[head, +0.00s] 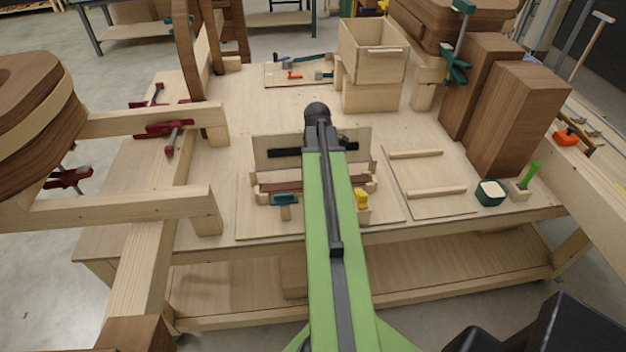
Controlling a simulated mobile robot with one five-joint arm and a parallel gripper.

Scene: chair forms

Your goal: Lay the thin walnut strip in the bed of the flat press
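The flat press (262,142) stands near the front middle of the workbench, with a pale upright board at its back and a low bed in front. A thin dark-brown strip (286,187), which looks like the walnut strip, lies lengthwise along the bed area. My arm hides its middle, so I cannot tell whether it rests fully in the bed or is held. My green arm reaches over the press and ends in a black wrist (317,118). My gripper's fingers are hidden behind the arm. A black bar (284,153) crosses in front of the upright board.
A teal-handled tool (285,199) and a yellow piece (361,199) sit at the press front. A panel with two pale strips (430,206) lies to the right, near a green cup (490,193). Tall brown blocks (510,115) stand farther right. A clamped chair form (150,123) crowds the left.

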